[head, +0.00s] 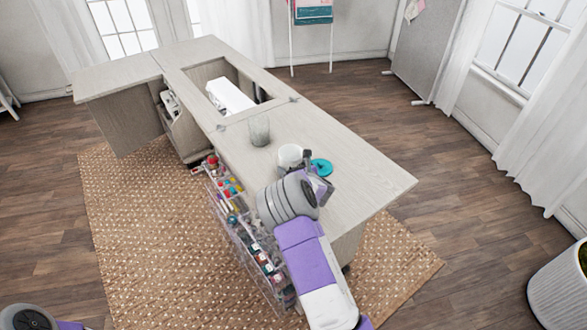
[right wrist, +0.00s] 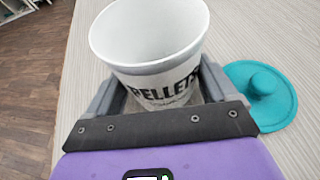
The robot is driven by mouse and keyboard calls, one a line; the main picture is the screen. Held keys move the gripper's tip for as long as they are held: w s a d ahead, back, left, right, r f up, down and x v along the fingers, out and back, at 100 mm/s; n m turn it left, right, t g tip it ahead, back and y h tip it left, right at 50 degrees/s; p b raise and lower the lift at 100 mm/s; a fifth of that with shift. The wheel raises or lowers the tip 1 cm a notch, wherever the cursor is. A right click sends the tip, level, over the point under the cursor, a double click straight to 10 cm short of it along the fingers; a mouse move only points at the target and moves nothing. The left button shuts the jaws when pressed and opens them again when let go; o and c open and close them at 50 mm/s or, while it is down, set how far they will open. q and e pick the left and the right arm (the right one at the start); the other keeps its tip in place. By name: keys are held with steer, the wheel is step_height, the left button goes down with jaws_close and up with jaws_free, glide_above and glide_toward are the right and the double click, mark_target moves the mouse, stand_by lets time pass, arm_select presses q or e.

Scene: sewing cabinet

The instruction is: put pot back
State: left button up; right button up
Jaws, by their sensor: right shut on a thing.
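The white pot (head: 289,155), lettered PELLETS, stands upright and open-topped at the table. It fills the upper middle of the right wrist view (right wrist: 150,40). My right gripper (head: 304,168) is shut on the pot, with one grey finger on each side of it in the right wrist view. A teal round lid with a knob (head: 322,167) lies on the tabletop just right of the pot, and shows at the right wrist view's right side (right wrist: 265,92). I cannot tell whether the pot's base touches the table. My left gripper is out of view.
A white sewing machine (head: 230,96) sits in the table's opening. A clear rack of sewing supplies (head: 245,235) hangs at the front. The tabletop's right end is clear.

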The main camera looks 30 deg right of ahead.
steer(key=o, duration=0.9)
steer(key=shift+s+r+p, duration=0.15)
steer(key=shift+r+p, duration=0.1)
steer(key=shift+p, duration=0.1)
steer(key=p+v, duration=0.2)
steer(key=v, duration=0.9)
steer(key=shift+s+a, duration=0.15)
steer(key=shift+s, duration=0.2)
